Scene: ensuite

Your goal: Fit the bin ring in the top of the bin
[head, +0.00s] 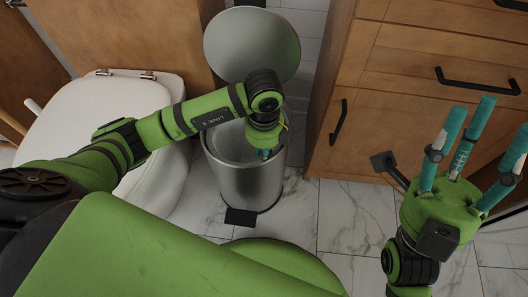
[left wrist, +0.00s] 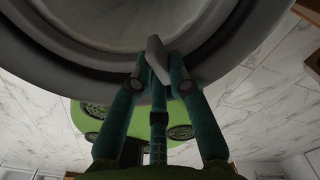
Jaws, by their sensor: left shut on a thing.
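The bin (head: 245,183) is a brushed-metal cylinder standing upright on the floor, with its round lid (head: 251,45) raised behind it. My left gripper (head: 264,152) is at the right side of the bin's open top, pointing down. In the left wrist view its teal fingers (left wrist: 158,75) are shut on a pale grey piece (left wrist: 156,57), which looks like part of the bin ring. Curved grey rims (left wrist: 60,62) lie right beyond the fingers. How much of the ring sits inside the bin is hidden by my arm and hand. My right gripper (head: 470,140) is open and empty, fingers spread upward.
A white toilet (head: 95,110) stands close to the bin's left. A wooden cabinet (head: 420,80) with black handles stands to the right. The bin's black pedal (head: 241,217) faces me. Marble-tiled floor (head: 345,220) is clear right of the bin.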

